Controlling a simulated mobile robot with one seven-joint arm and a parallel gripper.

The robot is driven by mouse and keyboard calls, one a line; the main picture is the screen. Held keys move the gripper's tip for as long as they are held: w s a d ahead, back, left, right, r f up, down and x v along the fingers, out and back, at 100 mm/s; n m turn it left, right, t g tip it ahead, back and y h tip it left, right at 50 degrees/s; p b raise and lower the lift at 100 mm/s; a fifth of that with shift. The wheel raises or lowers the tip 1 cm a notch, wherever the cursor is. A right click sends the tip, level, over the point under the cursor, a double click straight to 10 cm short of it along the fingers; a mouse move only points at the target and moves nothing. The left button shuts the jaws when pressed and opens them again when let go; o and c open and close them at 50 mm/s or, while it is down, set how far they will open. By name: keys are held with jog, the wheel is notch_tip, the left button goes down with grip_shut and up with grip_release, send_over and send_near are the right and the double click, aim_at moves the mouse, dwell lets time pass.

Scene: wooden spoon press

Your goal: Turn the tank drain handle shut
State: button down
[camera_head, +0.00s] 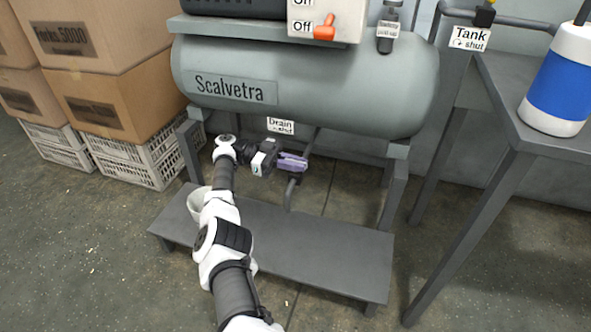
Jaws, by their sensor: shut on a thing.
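The grey-green tank (310,75) marked "Scalvetra" stands on a dark metal frame. A "Drain" label with a shut arrow (281,126) hangs below its underside. The drain handle (293,161) is purple and sits under the tank by the drain pipe (291,192). My gripper (279,161) reaches in from the left and is shut on the handle. The fingers and part of the handle hide each other, so the handle's exact angle is hard to tell.
A low grey shelf (300,255) lies under the tank, below my arm. Frame legs (391,188) flank the drain. Cardboard boxes (110,95) on white crates (140,165) stand at left. A grey table (500,100) with a blue-and-white container (560,85) stands at right.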

dwell(0.4)
jog(key=c, duration=1.5)
grip_release()
jog(key=shift+o, duration=0.2)
